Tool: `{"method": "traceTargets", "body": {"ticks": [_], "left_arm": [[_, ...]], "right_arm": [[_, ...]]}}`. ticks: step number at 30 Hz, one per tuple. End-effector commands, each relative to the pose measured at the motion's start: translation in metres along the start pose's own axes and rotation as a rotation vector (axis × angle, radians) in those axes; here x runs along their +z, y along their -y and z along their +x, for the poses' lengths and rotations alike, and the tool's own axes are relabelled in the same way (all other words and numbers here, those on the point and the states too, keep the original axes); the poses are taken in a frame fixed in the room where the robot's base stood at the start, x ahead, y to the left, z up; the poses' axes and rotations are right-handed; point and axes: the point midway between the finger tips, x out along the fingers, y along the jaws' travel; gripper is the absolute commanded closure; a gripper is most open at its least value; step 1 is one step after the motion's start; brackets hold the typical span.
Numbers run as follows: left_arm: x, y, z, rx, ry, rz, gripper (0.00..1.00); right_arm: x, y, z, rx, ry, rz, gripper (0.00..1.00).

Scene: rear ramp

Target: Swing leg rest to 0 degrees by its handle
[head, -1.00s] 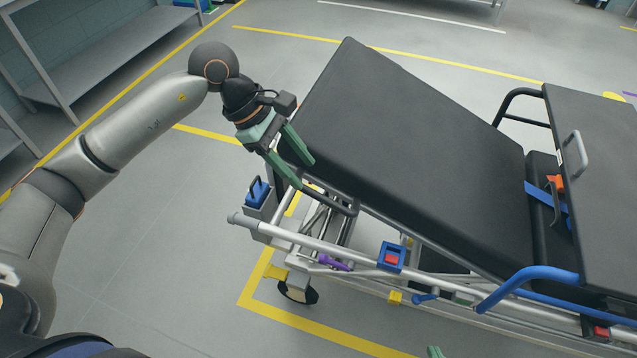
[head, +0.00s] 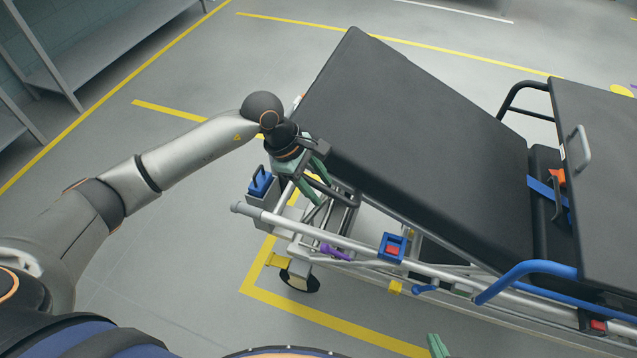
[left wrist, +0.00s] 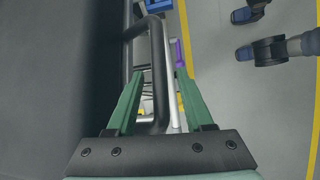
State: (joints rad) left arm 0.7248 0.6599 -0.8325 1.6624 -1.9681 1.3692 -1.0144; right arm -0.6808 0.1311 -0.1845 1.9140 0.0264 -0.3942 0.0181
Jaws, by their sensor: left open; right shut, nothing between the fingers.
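The leg rest (head: 410,130) of the stretcher is a black padded panel, tilted up with its raised end toward the upper left in the head view. Its handle is a dark bent bar, seen in the left wrist view (left wrist: 157,75), under the panel's near edge. My left gripper (head: 320,185) is open at this bar; in the left wrist view its green fingers (left wrist: 157,90) stand on either side of it. Contact cannot be told. My right gripper (head: 436,345) shows only as a green tip at the bottom edge of the head view.
The silver side rail (head: 340,235) runs below the leg rest, with a blue-and-red latch (head: 393,248) and a purple lever (head: 335,253). A blue side bar (head: 530,268) is to the right. Grey shelving (head: 90,50) stands at upper left. Floor left of the stretcher is clear.

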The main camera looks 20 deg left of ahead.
Motion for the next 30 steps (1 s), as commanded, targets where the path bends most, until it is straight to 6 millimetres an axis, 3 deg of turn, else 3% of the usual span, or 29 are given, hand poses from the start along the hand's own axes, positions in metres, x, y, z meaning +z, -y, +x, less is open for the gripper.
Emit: {"method": "traceTargets", "body": {"ticks": [8,22,30], "left_arm": [[0.0001,0.0001,0.0024,0.000,0.000,0.000,0.48],[0.0001,0.0000,0.0018,0.000,0.001,-0.001,0.99],[0.0001,0.0000,0.0017,0.000,0.001,-0.001,1.00]], "right_arm": [[-0.0002,0.0000,0.0001,0.000,0.000,0.000,1.00],[-0.0006,-0.0002,0.0002,0.000,-0.001,0.000,1.00],[-0.0010,-0.0003,0.0003,0.001,-0.002,0.000,1.00]]}}
